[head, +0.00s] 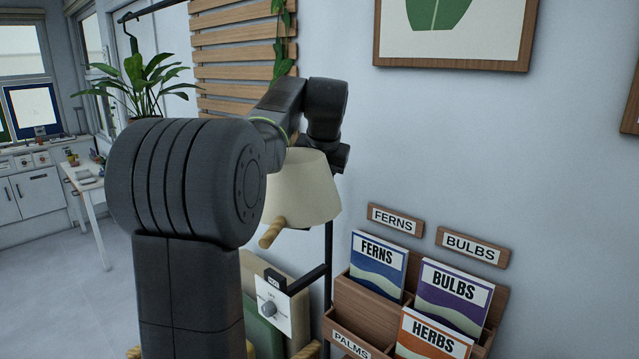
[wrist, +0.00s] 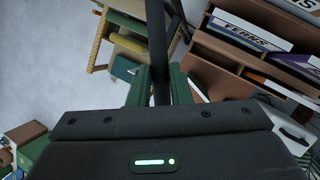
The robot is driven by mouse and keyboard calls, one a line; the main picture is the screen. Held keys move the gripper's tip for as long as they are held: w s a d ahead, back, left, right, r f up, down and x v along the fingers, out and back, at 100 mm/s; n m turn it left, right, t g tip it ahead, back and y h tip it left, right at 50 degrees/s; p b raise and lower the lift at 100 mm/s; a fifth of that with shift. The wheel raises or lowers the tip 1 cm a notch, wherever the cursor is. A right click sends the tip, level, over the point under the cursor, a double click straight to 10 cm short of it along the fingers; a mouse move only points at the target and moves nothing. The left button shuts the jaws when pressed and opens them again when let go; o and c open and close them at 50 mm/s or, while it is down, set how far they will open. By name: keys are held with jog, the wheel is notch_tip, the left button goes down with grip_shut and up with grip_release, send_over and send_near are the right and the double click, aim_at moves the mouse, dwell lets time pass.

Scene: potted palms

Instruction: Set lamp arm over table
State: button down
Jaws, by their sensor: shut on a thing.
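The lamp has a cream shade (head: 303,187), which hangs tilted just below and in front of my gripper in the head view. A dark lamp post (head: 328,240) runs down behind it. In the wrist view my gripper (wrist: 160,78) has its two green fingers shut on a black lamp bar (wrist: 157,35) that passes between them. In the head view the fingers are hidden behind the shade and my wrist. A white table (head: 88,183) stands far off at the left edge. I cannot tell whether it is the task's table.
A wooden rack (head: 372,301) with FERNS, BULBS and HERBS packets stands at lower right. The floor (head: 60,280) at left looks clear.

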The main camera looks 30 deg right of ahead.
dwell(0.4)
jog(key=c, duration=1.3)
grip_release()
jog(key=shift+r, duration=0.1)
jog(key=v, duration=1.3)
jog(key=shift+s+d+r+b, duration=0.1)
jog(key=shift+s+r+b, duration=0.15)
jog(key=shift+b, duration=0.1)
